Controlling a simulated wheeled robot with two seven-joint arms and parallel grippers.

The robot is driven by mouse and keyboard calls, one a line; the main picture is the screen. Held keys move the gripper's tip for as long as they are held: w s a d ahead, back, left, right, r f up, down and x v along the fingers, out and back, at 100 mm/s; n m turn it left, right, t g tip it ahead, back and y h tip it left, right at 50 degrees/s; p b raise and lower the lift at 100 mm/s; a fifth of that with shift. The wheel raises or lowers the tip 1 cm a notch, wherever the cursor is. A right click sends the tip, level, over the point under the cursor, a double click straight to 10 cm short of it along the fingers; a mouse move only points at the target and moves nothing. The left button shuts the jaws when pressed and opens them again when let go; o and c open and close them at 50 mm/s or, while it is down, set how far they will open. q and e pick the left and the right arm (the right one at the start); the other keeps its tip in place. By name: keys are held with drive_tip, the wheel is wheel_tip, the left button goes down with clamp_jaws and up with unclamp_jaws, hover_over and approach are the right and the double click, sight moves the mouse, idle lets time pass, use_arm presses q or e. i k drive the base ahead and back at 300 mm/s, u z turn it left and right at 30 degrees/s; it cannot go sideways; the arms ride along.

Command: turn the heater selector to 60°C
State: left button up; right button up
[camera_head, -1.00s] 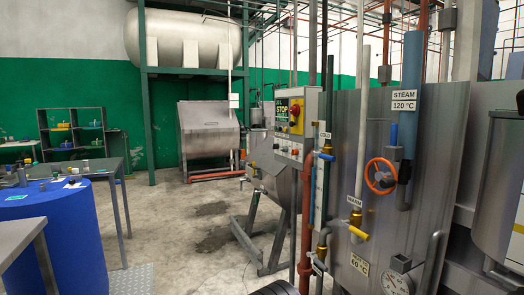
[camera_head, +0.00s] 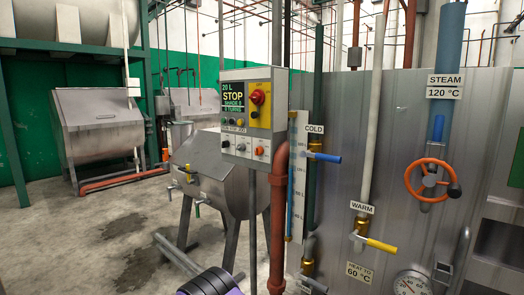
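A control box (camera_head: 250,115) on a post stands at the middle of the head view. Its screen reads "20 L", "STOP", with smaller lines below. A red button (camera_head: 258,97) sits on a yellow plate beside the screen. A row of small knobs (camera_head: 242,147) runs along the lower face, with labels too small to read. I cannot tell which control is the heater selector. A "HEAT TO 60 °C" sign (camera_head: 359,271) is on the metal wall at the lower right, left of a round gauge (camera_head: 411,284).
A red pipe (camera_head: 278,215) rises close to the box's right side. Blue "COLD" and yellow "WARM" valve handles (camera_head: 382,246) and an orange steam handwheel (camera_head: 428,181) stick out from the wall. Open concrete floor lies left.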

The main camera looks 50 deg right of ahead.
sight(260, 150)
drive_tip(key=z, duration=0.65)
drive_tip(key=i, duration=0.95)
drive_tip(key=z, duration=1)
